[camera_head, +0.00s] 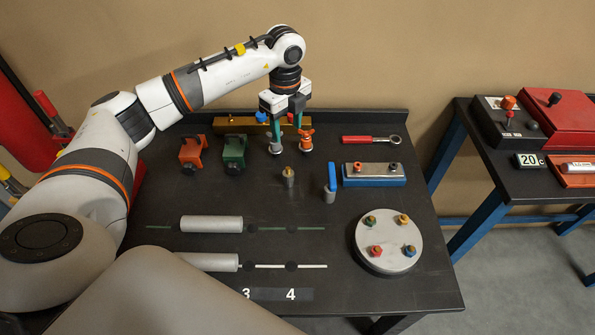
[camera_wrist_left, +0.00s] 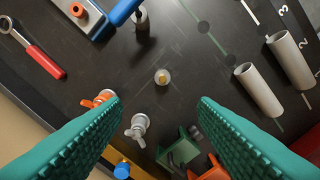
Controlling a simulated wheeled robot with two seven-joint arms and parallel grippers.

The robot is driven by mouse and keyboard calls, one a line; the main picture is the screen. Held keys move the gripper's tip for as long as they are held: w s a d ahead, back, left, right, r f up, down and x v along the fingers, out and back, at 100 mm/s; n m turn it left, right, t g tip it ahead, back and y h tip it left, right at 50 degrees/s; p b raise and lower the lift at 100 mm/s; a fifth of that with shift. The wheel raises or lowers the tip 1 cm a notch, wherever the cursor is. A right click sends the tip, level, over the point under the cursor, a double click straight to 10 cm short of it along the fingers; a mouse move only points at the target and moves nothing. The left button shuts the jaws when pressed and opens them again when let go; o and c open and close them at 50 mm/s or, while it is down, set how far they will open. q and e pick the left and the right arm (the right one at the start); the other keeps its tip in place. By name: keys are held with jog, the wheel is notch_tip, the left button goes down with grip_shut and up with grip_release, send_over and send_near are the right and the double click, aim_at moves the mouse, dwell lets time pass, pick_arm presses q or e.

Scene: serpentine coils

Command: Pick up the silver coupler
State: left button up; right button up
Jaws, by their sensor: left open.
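The silver coupler, which I take to be the metal fitting with a silver wing handle (camera_head: 275,148), stands upright on the dark table. It also shows in the wrist view (camera_wrist_left: 138,126), between the fingers and nearer one of them. A similar fitting with an orange handle (camera_head: 306,144) stands to its right, and shows beside a fingertip in the wrist view (camera_wrist_left: 106,98). My left gripper (camera_head: 288,132) is open and empty, its teal fingers pointing down over these two fittings. It also shows in the wrist view (camera_wrist_left: 160,101). Whether a finger touches a fitting I cannot tell.
A brass-topped post (camera_head: 289,178) and a blue-handled fitting (camera_head: 330,188) stand in front. A round plate (camera_head: 371,259) and grey tubes (camera_head: 212,224) lie nearer.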

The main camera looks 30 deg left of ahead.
pick_arm(q)
jog(key=b, duration=0.4)
send_near(288, 173)
jog(key=w+r, duration=0.1)
pick_arm(e)
notch_tip(288, 173, down, 7)
jog(key=s+b, duration=0.2)
pick_arm(q)
jog(key=shift+w+a+f, duration=0.15)
jog(key=shift+f, duration=0.4)
jog(key=shift+w+a+f, duration=0.1)
jog(key=shift+a+f, duration=0.05)
jog(key=shift+f, duration=0.35)
notch_tip(288, 173, down, 6)
jog(key=shift+r+p, duration=0.1)
jog(key=shift+p, duration=1)
jog(key=shift+s+f+p, duration=0.2)
jog(key=shift+f+p, duration=0.2)
jog(key=shift+f, duration=0.15)
jog(key=f, duration=0.2)
jog(key=f+p, duration=0.1)
jog(key=shift+s+d+f, duration=0.15)
jog(key=shift+s+f, duration=0.15)
jog(key=shift+f, duration=0.4)
pick_arm(e)
notch_tip(288, 173, up, 4)
jog(key=shift+w+r, duration=0.1)
jog(key=shift+w, duration=0.05)
pick_arm(q)
jog(key=shift+c, duration=0.5)
